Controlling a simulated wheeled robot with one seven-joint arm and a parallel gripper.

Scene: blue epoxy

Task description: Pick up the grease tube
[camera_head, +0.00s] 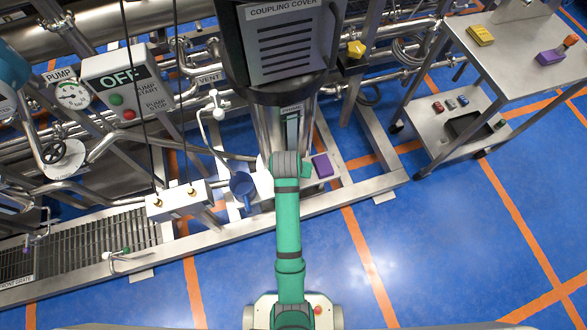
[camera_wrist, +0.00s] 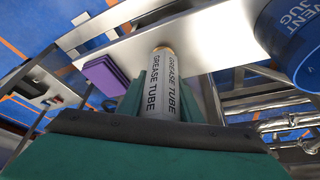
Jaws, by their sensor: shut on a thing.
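The grease tube (camera_wrist: 162,68) is a pale silver cylinder with dark "GREASE TUBE" lettering and a brassy far end. In the wrist view it lies between the green fingers of my gripper (camera_wrist: 158,100), which is shut on it. Its far end is over a pale metal shelf (camera_wrist: 205,45); I cannot tell whether it touches the shelf. In the head view my green arm reaches to the pump frame and hides the tube and the fingertips.
A purple block (camera_wrist: 107,73) sits on the shelf close left of the tube; it also shows in the head view (camera_head: 322,166). The blue vent jug (camera_wrist: 292,45) stands close right. The coupling cover (camera_head: 285,40) is beyond. A metal cart (camera_head: 510,60) stands right; floor between is open.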

